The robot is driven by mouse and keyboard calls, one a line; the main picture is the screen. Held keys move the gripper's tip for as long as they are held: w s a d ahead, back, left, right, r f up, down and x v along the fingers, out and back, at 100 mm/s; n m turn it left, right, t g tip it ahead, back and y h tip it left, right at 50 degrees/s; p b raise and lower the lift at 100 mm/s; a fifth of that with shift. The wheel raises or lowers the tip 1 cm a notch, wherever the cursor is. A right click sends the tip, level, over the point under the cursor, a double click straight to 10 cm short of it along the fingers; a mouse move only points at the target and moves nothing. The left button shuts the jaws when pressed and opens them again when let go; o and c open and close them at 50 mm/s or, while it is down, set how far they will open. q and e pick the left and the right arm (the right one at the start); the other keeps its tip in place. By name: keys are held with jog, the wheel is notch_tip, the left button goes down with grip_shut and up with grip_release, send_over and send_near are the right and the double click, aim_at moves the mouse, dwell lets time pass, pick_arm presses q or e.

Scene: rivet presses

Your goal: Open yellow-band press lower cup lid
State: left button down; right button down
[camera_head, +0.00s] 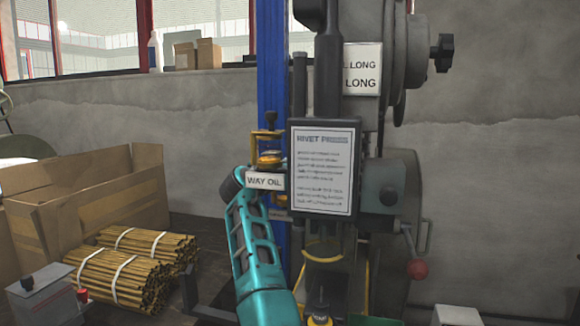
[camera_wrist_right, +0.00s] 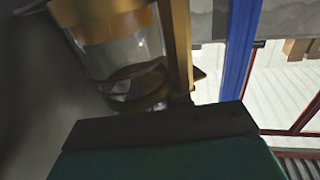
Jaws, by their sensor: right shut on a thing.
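The press stands in the middle of the head view, with a dark sign plate (camera_head: 322,170) and a WAY OIL label (camera_head: 265,181). A brass-and-glass oil cup (camera_head: 267,158) shows above that label. In the right wrist view a glass cup (camera_wrist_right: 128,52) with brass fittings fills the upper left, and a brass ring (camera_wrist_right: 135,90) sits at its end near my gripper. My right gripper (camera_wrist_right: 165,122) shows as a dark edge right against that end. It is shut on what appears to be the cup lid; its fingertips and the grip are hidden. My left gripper is out of view.
A blue column (camera_head: 272,70) stands directly behind the cup. A red-knobbed lever (camera_head: 417,269) sticks out at the right. A cardboard box (camera_head: 110,180) and bundled brass rods (camera_head: 120,275) are on the left. Yellow bars (camera_head: 364,275) sit low on the press.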

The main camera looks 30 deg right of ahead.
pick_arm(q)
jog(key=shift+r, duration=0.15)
pick_arm(e)
jog(key=n+t+p, duration=0.1)
jog(key=n+t+y+p, duration=0.1)
jog(key=shift+w+r+t+y, duration=0.15)
jog(key=shift+w+t+y, duration=0.15)
jog(key=shift+w, duration=0.1)
jog(key=shift+w+a+n+t+y+p, duration=0.1)
jog(key=shift+w+n+t+y+p, duration=0.1)
jog(key=shift+n+t+y+p, duration=0.4)
jog(key=shift+w, duration=0.1)
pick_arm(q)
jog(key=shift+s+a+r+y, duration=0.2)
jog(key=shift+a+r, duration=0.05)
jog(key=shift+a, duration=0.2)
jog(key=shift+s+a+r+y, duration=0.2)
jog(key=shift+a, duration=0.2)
pick_arm(e)
jog(key=c, duration=1.1)
grip_release()
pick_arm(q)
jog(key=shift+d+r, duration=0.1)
pick_arm(e)
jog(key=shift+o, duration=0.2)
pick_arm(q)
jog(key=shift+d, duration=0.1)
